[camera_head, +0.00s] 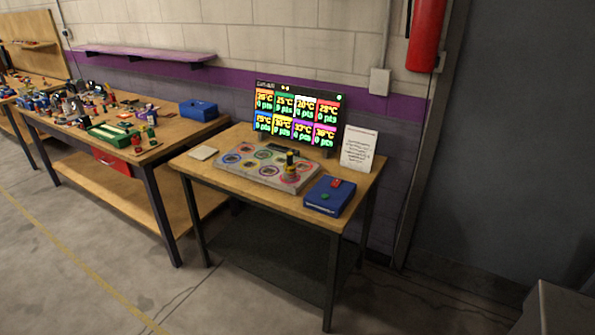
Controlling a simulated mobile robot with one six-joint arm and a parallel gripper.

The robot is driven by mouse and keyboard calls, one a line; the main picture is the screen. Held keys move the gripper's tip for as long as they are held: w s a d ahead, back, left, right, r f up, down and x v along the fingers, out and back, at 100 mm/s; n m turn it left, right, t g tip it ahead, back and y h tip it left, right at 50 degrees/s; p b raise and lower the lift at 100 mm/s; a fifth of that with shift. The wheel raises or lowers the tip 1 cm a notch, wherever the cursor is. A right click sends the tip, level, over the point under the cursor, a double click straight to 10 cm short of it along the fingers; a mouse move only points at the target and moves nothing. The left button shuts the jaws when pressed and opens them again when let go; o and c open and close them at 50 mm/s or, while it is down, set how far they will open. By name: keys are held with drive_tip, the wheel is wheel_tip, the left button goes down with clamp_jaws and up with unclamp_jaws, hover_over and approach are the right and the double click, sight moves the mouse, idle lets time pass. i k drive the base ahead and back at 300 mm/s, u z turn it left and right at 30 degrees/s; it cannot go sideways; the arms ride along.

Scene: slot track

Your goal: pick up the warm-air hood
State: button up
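I cannot pick out the warm-air hood with certainty. A small upright dark and yellow object (290,163) stands on the right part of a pale board (225,164) with several coloured rings. The board lies on the right-hand wooden table (216,196). Many small objects, too small to name, crowd the left workbench (165,142). My gripper is not in view.
A lit temperature display (297,117) stands behind the board. A blue box (329,197) with red and green parts, and a white sheet (358,149), are at the right. Another blue box (198,110) is on the left workbench. The floor in front is clear.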

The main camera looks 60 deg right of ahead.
sight(290, 174)
drive_tip(key=u, duration=0.05)
drive_tip(key=i, duration=1)
drive_tip(key=z, duration=0.05)
